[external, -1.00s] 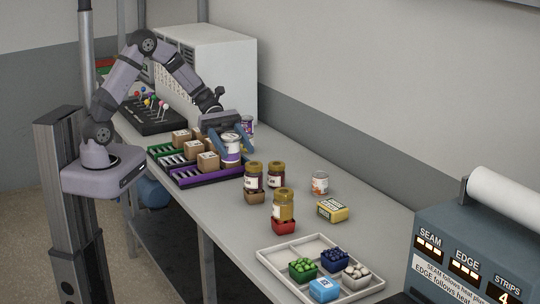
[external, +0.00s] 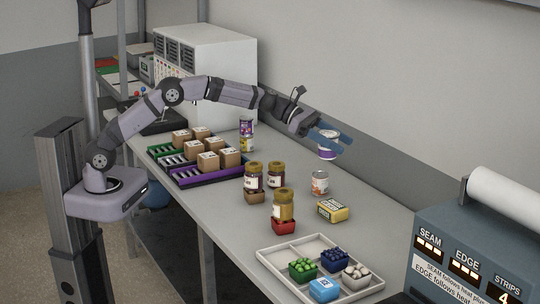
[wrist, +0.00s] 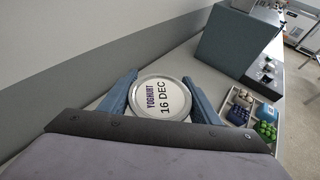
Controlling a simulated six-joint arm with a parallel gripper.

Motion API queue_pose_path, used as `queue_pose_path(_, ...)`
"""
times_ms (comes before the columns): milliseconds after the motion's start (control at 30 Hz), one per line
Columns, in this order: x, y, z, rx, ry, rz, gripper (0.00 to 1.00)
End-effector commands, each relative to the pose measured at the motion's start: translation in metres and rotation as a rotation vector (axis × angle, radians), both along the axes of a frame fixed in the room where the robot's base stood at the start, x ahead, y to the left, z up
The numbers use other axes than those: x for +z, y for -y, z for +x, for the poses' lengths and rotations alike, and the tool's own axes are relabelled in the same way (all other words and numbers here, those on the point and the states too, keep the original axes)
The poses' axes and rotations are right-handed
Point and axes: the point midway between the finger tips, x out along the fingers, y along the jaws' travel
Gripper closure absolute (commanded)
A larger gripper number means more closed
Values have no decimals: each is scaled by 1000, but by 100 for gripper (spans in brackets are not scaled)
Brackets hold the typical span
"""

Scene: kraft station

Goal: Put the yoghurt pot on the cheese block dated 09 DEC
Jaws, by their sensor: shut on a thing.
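My gripper (external: 333,138) is shut on the yoghurt pot (external: 327,153), a white and purple pot held up high above the bench. In the wrist view its round lid (wrist: 160,98) reads YOGHURT 16 DEC, between my two blue fingers. A yellow cheese block (external: 332,212) lies on the bench lower in the picture, below and apart from the held pot. Its date is too small to read. No cheese block can be made out in the wrist view, where the pot and my gripper hide much of the bench.
A white divided tray (external: 265,255) with small coloured tubs is in front. A blue-grey machine (external: 470,260) stands at the right.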

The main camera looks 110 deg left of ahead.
Motion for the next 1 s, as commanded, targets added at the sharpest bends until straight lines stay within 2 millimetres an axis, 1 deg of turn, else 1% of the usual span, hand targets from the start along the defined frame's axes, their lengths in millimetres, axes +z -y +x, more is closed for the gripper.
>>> queue_pose_path(67, 4, 1, 8, 15, 3, 3, 70)
queue_pose_path(200, -17, 1, 7, 19, -5, -3, 70)
queue_pose_path(267, -23, 0, 7, 20, -2, -2, 70)
queue_pose_path(300, -31, 1, 7, 19, -4, -3, 70)
queue_pose_path(400, -40, 0, 7, 18, -2, -2, 70)
queue_pose_path(667, -49, 1, 7, 18, -2, -1, 70)
queue_pose_path(767, -61, 1, 7, 17, -5, -4, 70)
queue_pose_path(1000, -96, 1, 7, 16, -4, -2, 70)
